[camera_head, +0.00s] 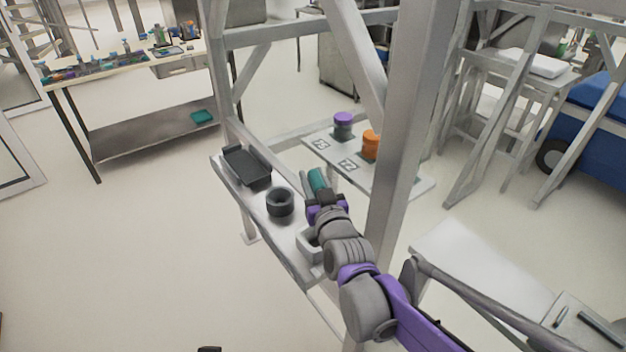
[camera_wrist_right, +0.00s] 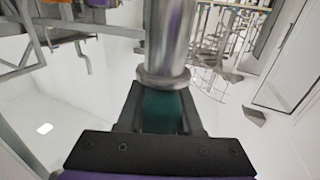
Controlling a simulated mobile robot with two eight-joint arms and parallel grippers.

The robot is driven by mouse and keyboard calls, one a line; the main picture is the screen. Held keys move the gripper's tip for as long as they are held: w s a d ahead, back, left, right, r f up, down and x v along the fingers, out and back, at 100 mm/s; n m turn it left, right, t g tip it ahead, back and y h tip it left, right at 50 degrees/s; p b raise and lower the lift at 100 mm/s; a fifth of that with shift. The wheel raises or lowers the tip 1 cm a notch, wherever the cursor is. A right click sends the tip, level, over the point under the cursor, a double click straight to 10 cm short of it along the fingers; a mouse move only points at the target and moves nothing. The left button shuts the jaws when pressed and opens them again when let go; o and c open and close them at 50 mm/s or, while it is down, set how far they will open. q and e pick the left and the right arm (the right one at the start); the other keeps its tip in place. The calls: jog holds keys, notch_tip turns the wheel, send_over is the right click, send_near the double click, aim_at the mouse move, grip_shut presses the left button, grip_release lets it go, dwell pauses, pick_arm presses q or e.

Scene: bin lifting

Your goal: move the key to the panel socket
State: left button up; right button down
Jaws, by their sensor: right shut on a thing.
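My right gripper (camera_head: 313,184) is shut on the key, whose teal part (camera_head: 318,181) shows at the fingertips in the head view. In the right wrist view the key's teal grip (camera_wrist_right: 161,111) sits between the dark fingers, with a silver shaft (camera_wrist_right: 167,45) and collar beyond it. The gripper is over the narrow grey shelf. A grey panel (camera_head: 408,189) lies beyond it, with a purple-topped cylinder (camera_head: 343,125), an orange cylinder (camera_head: 371,145) and printed square marks. I cannot tell which part is the socket.
A black tray (camera_head: 246,168) and a dark ring-shaped cup (camera_head: 280,202) stand on the shelf left of my gripper. A workbench (camera_head: 120,75) stands at the back left. The floor at left is clear.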

aim_at(313, 169)
jog(key=shift+r+p, duration=1.05)
jog(key=shift+r, duration=0.85)
pick_arm(q)
jog(key=r, duration=0.2)
jog(key=shift+w+r, duration=0.4)
